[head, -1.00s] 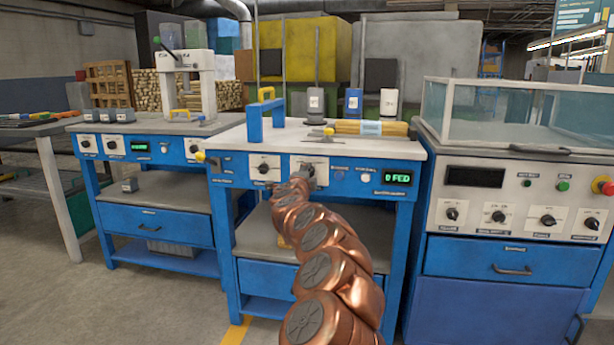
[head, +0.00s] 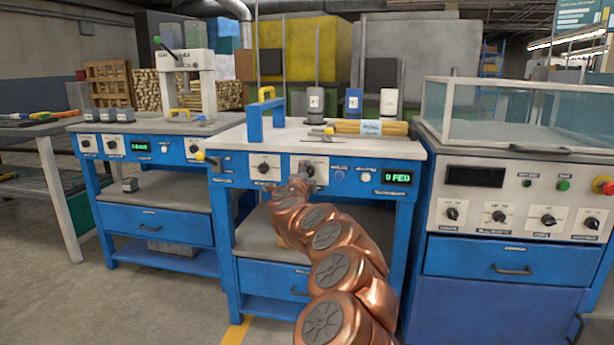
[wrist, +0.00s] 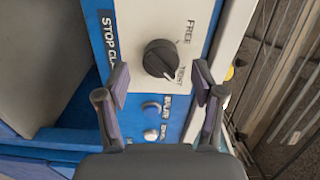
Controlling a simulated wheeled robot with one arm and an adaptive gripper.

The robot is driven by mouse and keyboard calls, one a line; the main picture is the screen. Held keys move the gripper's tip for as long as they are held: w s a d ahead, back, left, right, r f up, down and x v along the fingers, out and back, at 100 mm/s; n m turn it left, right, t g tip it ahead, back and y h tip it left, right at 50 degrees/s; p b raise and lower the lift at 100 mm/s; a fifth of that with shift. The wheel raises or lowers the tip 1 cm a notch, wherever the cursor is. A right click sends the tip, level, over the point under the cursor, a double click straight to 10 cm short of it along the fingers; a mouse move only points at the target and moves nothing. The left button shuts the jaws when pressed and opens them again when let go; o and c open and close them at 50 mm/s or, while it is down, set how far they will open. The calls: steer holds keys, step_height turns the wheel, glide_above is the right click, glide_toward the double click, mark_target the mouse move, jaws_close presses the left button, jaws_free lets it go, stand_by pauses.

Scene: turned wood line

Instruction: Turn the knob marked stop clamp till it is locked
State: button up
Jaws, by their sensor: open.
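The stop clamp knob (wrist: 160,58) is a round black knob on a white plate in the wrist view. The blue strip beside it reads "STOP CLA", with the rest cut off. The plate has "FREE" at the upper right and a second word, hard to read, near the knob's lower right. A pale mark on the knob's edge faces that second word. My gripper (wrist: 160,88) is open and empty, its fingertips on either side just below the knob in the picture. In the head view my gripper (head: 303,182) is at the middle bench's front panel and largely covers the knob.
Two small round buttons (wrist: 151,120) sit close to the knob, between my fingers in the wrist view. Another knob (head: 264,168) is left on the same panel, and a green display (head: 397,177) is right. A grey cabinet (head: 520,190) stands close on the right.

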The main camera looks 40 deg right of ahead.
steer(key=v, duration=1)
steer(key=shift+a, duration=0.2)
steer(key=shift+r, duration=0.1)
stand_by(0.5)
